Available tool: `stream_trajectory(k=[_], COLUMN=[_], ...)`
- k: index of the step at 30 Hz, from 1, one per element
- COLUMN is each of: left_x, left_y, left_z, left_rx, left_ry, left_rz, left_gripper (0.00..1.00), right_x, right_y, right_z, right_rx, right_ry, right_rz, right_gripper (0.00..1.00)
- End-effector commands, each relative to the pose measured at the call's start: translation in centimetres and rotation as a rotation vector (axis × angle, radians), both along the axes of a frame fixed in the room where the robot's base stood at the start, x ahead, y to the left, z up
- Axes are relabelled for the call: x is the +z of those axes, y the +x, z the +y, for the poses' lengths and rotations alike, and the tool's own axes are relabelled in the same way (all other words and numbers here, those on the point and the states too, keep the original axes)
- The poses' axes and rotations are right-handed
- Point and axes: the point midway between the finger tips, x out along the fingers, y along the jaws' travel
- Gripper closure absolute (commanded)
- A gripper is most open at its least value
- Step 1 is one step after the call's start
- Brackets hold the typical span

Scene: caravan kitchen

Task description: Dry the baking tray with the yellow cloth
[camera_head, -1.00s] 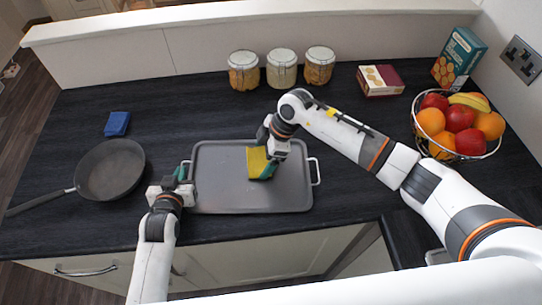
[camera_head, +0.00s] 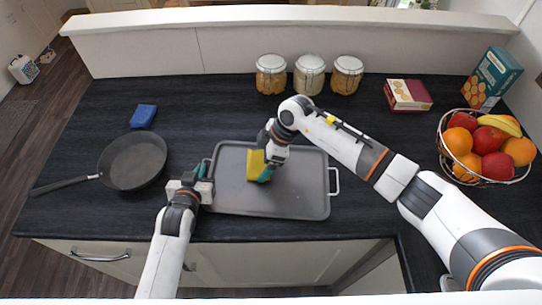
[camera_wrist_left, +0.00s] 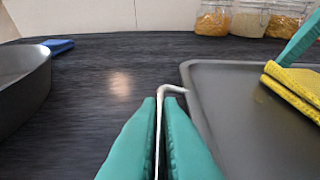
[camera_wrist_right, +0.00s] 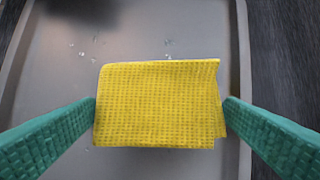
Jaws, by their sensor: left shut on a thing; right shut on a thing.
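The grey baking tray (camera_head: 300,190) lies flat on the dark worktop, with wire handles at its left and right ends. My left gripper (camera_head: 203,181) is shut on the tray's left handle (camera_wrist_left: 170,89), its green fingers pinching the wire. My right gripper (camera_head: 264,168) is shut on the folded yellow cloth (camera_wrist_right: 158,105), gripping it by its two sides. The cloth is down at the tray's surface, left of the middle; the exact contact is hidden. Small water drops (camera_wrist_right: 86,48) show on the tray beside the cloth.
A dark frying pan (camera_head: 132,161) and a blue sponge (camera_head: 143,116) lie left of the tray. Several jars (camera_head: 309,75), a small box (camera_head: 408,95), a taller carton (camera_head: 491,79) and a wire fruit basket (camera_head: 486,183) stand behind and right.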

Motion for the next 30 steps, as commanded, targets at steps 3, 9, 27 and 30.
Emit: stream_trajectory(k=[3, 9, 27, 30], left_x=[0.0, 0.0, 0.0, 0.0], left_y=[0.0, 0.0, 0.0, 0.0], left_z=[0.1, 0.1, 0.2, 0.2], left_rx=[0.001, 0.002, 0.003, 0.003], left_ry=[0.0, 0.001, 0.001, 0.001], left_rz=[0.0, 0.0, 0.001, 0.001], left_gripper=[1.0, 1.0, 1.0, 1.0], right_x=[0.0, 0.0, -0.1, -0.1], right_y=[-0.2, -0.6, -2.3, -3.0], right_z=[0.8, 2.2, 3.8, 3.8], right_rx=[0.001, 0.0, 0.001, 0.0], right_ry=[0.0, 0.0, 0.0, -0.001], right_rz=[0.0, 0.001, 0.002, 0.001], right_gripper=[0.31, 0.31, 0.31, 0.31])
